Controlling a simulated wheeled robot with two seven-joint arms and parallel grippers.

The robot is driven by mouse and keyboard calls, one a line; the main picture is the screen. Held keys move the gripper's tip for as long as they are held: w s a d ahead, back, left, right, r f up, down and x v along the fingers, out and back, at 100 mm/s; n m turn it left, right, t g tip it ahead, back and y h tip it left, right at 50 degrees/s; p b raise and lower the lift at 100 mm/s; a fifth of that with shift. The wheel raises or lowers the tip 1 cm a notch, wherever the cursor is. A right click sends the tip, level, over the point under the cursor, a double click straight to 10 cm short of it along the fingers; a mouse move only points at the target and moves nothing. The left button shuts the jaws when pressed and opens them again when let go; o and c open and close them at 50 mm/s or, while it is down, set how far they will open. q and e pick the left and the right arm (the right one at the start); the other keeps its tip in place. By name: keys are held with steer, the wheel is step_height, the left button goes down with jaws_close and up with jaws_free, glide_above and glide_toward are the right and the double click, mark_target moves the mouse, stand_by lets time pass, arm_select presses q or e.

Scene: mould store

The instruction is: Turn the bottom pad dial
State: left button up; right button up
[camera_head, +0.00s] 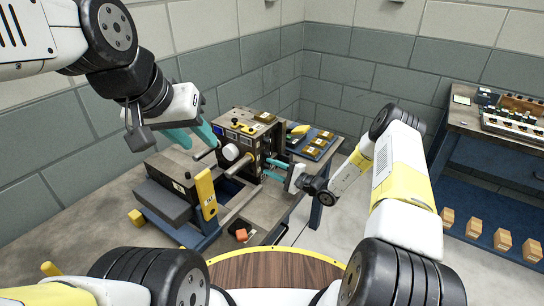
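A dark boxy machine (243,128) stands on the workbench at picture centre, with yellow and blue controls on its upper front edge. A round white knob (230,152) sticks out of its front. Small fittings show on its right side; I cannot tell which is the bottom pad dial. My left gripper (197,136) has two teal fingers apart, left of the machine's upper part, with nothing seen between them. My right gripper (270,169) points left at the machine's lower right side. Its teal fingers are apart; whether they touch a dial is too small to tell.
A grey block (165,198) and a yellow upright handle (206,193) stand left of the machine. An orange piece (241,235) lies in front. A blue tray (313,145) of parts lies behind right. A side bench (462,116) stands far right, with floor between.

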jaws_close()
steer(key=shift+m, duration=0.4)
steer(key=m, duration=0.6)
steer(key=shift+d, duration=0.1)
steer(key=m, duration=0.5)
steer(key=shift+m, duration=0.4)
steer(key=m, duration=0.5)
steer(key=shift+m, duration=0.3)
steer(key=shift+o, duration=2)
jaws_free()
